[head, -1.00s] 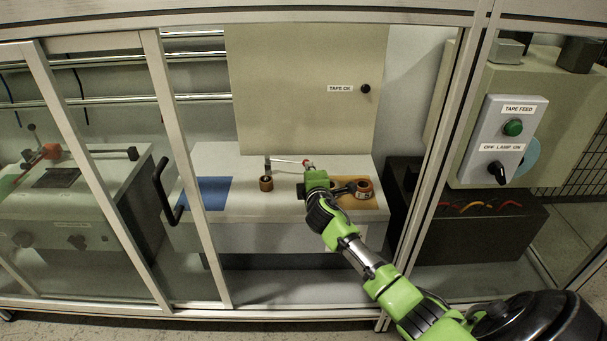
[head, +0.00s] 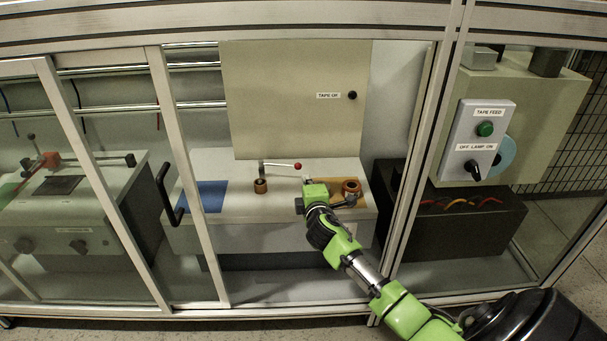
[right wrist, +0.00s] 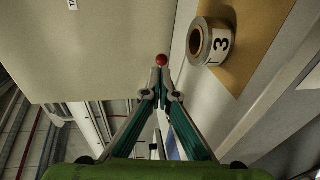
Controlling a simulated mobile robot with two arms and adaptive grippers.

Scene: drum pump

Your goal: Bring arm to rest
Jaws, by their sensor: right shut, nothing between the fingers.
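My right arm (head: 362,272) reaches from the lower right through the open front of the cabinet. My right gripper (right wrist: 161,72) is shut and empty in the right wrist view, its fingertips together. In the head view the arm's green wrist (head: 318,195) hangs over the white bench (head: 278,220). A lever with a red knob (head: 298,166) stands behind the gripper; in the wrist view the knob (right wrist: 162,60) shows just past the fingertips. I cannot tell whether they touch. A tape roll (head: 351,187) sits on the tan patch beside the wrist. My left gripper is not in view.
A sliding glass door with a black handle (head: 168,190) stands left of the opening. A metal post (head: 428,150) bounds it on the right. A small brown roll (head: 261,186) and a blue patch (head: 204,196) are on the bench. A tape feed panel (head: 484,140) is at right.

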